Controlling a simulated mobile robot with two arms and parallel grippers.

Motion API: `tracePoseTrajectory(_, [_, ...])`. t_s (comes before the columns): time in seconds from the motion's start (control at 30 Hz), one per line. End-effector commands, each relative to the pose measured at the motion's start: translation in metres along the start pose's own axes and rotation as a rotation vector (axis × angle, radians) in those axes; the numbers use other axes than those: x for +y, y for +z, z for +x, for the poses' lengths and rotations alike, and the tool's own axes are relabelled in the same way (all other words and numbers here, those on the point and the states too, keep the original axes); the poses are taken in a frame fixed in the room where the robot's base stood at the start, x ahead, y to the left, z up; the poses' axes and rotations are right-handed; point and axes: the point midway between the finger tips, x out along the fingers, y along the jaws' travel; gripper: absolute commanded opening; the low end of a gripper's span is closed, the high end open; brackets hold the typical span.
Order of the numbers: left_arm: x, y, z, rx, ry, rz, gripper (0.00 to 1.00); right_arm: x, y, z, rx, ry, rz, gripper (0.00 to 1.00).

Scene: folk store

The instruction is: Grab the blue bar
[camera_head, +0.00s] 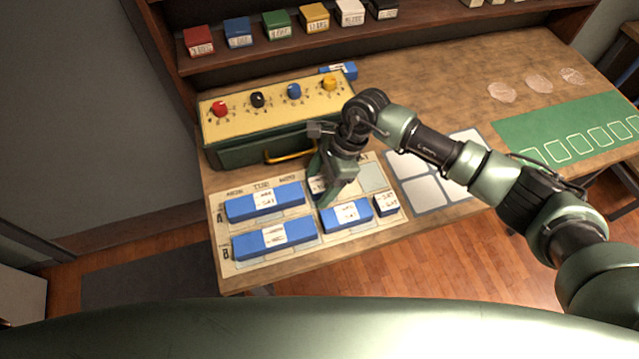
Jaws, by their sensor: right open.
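Several blue bars with white labels lie on a pale marked board (228,268) near the table's front left. A long bar (285,197) lies in the upper row, and another long bar (295,236) lies in front of it. A shorter bar (358,217) and a small dark blue block (386,206) lie to the right. My right gripper (325,203) is open and points down over the board, between the upper long bar and the shorter one. It partly hides a small labelled block (316,185). Contact cannot be told. My left gripper is not in view.
A yellow-topped box (240,122) with coloured knobs stands behind the board, with another blue bar (350,71) at its back edge. A white-panelled mat (425,193) and a green mat (560,125) lie to the right. Coloured boxes line the shelf (225,60).

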Motion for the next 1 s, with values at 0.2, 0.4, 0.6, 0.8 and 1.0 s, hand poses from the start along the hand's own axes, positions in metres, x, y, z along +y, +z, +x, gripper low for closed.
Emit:
tracePoseTrajectory(0.2, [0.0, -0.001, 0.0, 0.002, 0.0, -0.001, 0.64, 0.0, 0.0, 0.0, 0.0, 0.0, 0.001, 0.24])
tracePoseTrajectory(0.4, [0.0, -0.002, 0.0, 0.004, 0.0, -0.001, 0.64, 0.0, 0.0, -0.001, -0.001, 0.0, 0.001, 0.03])
tracePoseTrajectory(0.6, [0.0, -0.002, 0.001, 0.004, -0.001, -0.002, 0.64, -0.001, 0.001, -0.003, -0.001, -0.001, 0.001, 0.03])
tracePoseTrajectory(0.8, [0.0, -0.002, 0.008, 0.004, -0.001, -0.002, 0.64, -0.002, 0.007, -0.02, -0.001, -0.004, -0.001, 0.03])
tracePoseTrajectory(1.0, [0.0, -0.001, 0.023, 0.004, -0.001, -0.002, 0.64, -0.002, 0.025, -0.061, -0.001, -0.007, -0.005, 0.03])
